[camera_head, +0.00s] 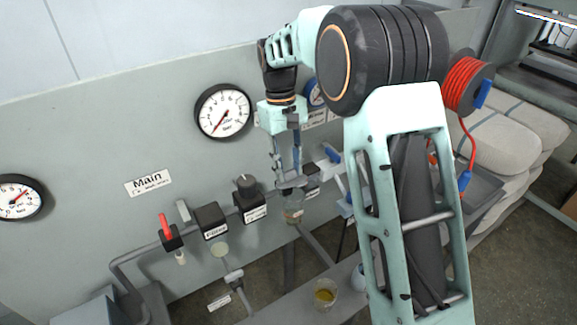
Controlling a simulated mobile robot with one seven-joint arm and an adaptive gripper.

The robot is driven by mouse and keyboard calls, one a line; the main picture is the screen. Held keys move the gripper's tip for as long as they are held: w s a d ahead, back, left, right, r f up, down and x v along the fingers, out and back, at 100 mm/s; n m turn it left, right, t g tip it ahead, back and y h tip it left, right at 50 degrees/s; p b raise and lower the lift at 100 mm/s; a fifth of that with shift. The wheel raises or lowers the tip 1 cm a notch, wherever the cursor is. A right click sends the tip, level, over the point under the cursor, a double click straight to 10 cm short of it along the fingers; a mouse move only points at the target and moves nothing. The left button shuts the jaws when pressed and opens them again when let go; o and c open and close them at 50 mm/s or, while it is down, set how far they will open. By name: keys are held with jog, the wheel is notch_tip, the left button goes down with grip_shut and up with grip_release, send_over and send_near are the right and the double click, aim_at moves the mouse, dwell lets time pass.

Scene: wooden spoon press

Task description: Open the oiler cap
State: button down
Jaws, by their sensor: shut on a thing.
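My gripper (287,174) reaches down in front of the grey panel, its two fingers pointing down. It is shut on the grey oiler cap (292,184), at the top of the oiler. The oiler's clear bowl (293,215) shows just below, on the pipe line. The fingertips cover part of the cap, and the image is too small to show whether it has turned or lifted.
Left of the oiler are the regulator (249,205), the filter (211,221) and a red-handled valve (168,232). A cup of yellow liquid (325,293) stands below on the ledge. A red hose reel (467,83) and pale sacks (510,140) are at right.

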jog(key=c, duration=1.5)
grip_release()
notch_tip(320, 180, up, 12)
jog(key=w+a, duration=0.1)
jog(key=shift+w, duration=0.3)
jog(key=shift+f, duration=0.15)
